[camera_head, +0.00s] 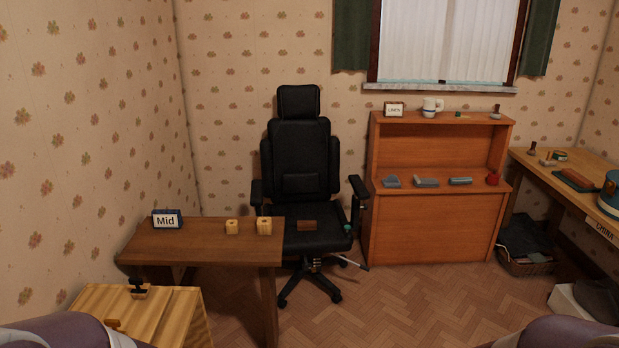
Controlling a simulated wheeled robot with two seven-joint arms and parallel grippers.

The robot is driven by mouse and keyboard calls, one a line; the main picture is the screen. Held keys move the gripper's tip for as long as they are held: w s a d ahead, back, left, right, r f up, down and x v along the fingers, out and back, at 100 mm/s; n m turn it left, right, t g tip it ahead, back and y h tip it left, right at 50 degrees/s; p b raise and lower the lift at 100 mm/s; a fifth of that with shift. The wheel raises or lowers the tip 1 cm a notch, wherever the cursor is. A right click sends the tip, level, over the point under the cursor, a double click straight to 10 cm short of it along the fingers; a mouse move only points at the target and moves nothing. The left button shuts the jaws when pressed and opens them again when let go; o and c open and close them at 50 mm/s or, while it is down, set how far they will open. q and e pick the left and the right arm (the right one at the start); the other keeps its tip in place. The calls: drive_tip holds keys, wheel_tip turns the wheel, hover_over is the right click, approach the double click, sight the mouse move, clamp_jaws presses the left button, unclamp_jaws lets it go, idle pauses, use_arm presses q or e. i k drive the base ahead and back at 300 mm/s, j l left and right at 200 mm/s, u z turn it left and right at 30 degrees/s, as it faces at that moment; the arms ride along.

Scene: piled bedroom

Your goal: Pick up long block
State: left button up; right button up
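Three grey-blue pieces lie on the orange wooden cabinet's ledge: a left one (391,182), a longer middle one (426,183) and a right one (460,181). A small brown block (306,226) lies on the black chair's seat. Two short pale yellow blocks, a left one (232,227) and a right one (264,226), stand on the brown table. I cannot tell which piece is the long block. Parts of my arms show at the bottom corners, far from all of these. Neither gripper is in view.
The black chair (298,160) stands between the brown table (200,237) and the cabinet (430,228). A "Mid" sign (167,219) stands on the table. A pale wooden box (165,312) is at front left. A desk (560,183) is at right. The middle floor is clear.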

sight(303, 226)
drive_tip(key=i, duration=1.2)
drive_tip(key=i+l+u, duration=0.1)
drive_tip(key=i+l, duration=0.35)
drive_tip(key=i+l+u, duration=0.1)
drive_tip(key=i+l, duration=0.35)
drive_tip(key=i, duration=0.15)
drive_tip(key=i+l+u, duration=0.1)
drive_tip(key=i+l, duration=0.4)
drive_tip(key=i+l+u, duration=0.1)
drive_tip(key=i+l, duration=0.4)
drive_tip(key=i+l+u, duration=0.1)
drive_tip(key=i+l, duration=0.35)
drive_tip(key=l, duration=0.25)
drive_tip(key=i+l+u, duration=0.1)
drive_tip(key=i+l, duration=0.35)
drive_tip(key=l, duration=0.15)
